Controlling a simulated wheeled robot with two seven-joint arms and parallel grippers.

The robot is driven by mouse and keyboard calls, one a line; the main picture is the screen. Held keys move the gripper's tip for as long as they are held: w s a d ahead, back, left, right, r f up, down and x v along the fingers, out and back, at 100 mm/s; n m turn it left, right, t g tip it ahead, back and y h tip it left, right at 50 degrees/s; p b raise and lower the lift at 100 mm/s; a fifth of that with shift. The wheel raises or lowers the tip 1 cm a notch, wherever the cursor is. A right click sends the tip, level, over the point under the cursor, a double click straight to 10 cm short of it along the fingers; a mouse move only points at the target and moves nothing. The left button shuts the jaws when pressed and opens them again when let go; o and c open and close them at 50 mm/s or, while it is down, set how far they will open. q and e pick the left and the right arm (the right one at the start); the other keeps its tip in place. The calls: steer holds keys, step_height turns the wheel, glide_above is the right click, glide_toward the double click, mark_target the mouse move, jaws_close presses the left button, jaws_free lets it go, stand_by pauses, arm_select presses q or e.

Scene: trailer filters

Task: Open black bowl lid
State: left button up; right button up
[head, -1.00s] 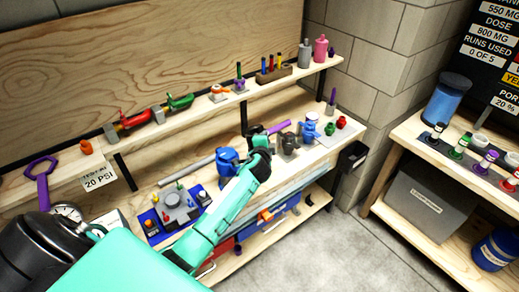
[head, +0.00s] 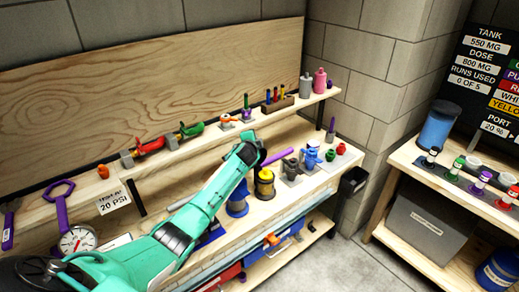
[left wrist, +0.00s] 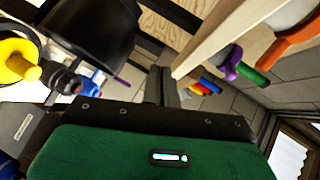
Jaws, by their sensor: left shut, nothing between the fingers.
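My left gripper (head: 248,153) is shut and empty, above the bench's lower top. Its thin dark fingers (left wrist: 166,88) show closed together in the left wrist view. A black-and-yellow canister (head: 264,188) stands upright on the bench just below and right of the gripper, apart from it. A large black shape (left wrist: 88,42) fills the upper left of the wrist view, with a yellow part (left wrist: 18,62) beside it. I cannot tell for sure which of these is the black bowl, or make out its lid. My right gripper is not in view.
A blue canister (head: 237,204) stands left of the black-and-yellow one, partly behind my arm. A purple rod (head: 277,157) lies just right of the gripper. Grey and blue fittings (head: 311,155) stand farther right. The upper shelf (head: 190,152) runs behind.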

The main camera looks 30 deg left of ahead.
arm_select(q)
steer(key=o, duration=0.5)
steer(key=shift+d+f, duration=0.35)
steer(key=shift+f, duration=0.15)
steer(key=shift+c, duration=0.2)
steer(key=shift+s, duration=0.1)
steer(key=b+v, duration=0.2)
steer(key=v, duration=1.1)
steer(key=shift+s+r+b, duration=0.2)
steer(key=shift+s+b, duration=0.1)
steer(key=shift+b, duration=0.1)
